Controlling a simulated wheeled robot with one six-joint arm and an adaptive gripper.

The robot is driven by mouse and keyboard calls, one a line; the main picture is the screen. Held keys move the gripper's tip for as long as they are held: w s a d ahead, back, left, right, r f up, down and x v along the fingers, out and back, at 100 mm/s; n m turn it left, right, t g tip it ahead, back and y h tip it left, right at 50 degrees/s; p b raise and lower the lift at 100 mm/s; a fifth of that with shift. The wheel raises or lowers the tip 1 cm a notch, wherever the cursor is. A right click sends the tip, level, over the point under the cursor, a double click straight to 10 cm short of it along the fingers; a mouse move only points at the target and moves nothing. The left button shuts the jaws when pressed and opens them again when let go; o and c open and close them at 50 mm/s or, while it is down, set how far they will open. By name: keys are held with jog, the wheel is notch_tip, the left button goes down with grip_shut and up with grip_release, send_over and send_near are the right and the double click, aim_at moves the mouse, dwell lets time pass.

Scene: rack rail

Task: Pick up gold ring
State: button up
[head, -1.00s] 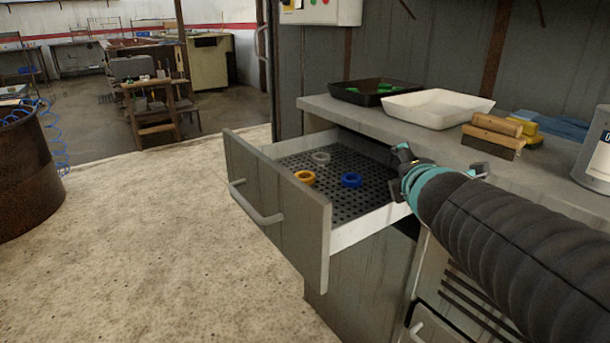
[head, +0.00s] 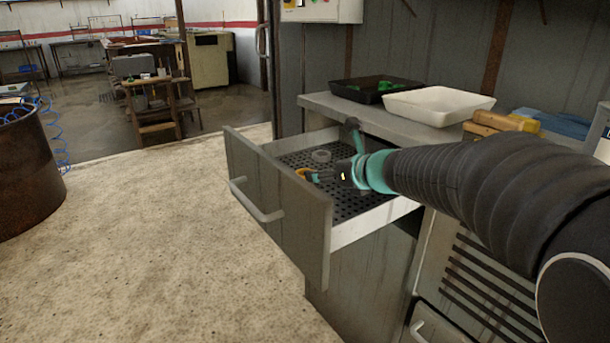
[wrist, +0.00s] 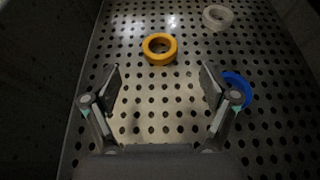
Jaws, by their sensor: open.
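The gold ring (wrist: 160,49) lies flat on the perforated drawer floor. In the wrist view it is ahead of my gripper (wrist: 160,88), roughly centred between the two spread fingers and beyond their tips. My gripper is open and empty. In the head view my gripper (head: 325,177) is over the open drawer (head: 283,215), and only part of the gold ring (head: 302,173) shows past it. A blue ring (wrist: 238,88) lies beside the right finger, partly hidden by it. A clear or whitish ring (wrist: 217,17) lies farther off to the right; it also shows in the head view (head: 321,156).
The drawer's walls and front panel surround the rings. The worktop (head: 345,109) above holds a black tray (head: 377,90) with green items, a white tray (head: 438,105) and a wooden-handled brush (head: 500,122). Bare perforated floor lies around the gold ring.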

aim_at(302, 173)
jog(key=x, duration=0.2)
jog(key=shift+w+a+f, duration=0.1)
jog(key=shift+w+a, duration=0.1)
jog(key=shift+w, duration=0.1)
jog(key=shift+f+x, duration=0.15)
jog(key=shift+x, duration=1.15)
jog(key=shift+f+x, duration=0.2)
jog(key=shift+x, duration=1.15)
jog(key=shift+s, duration=0.15)
jog(key=c, duration=1.2)
jog(key=shift+c, duration=0.2)
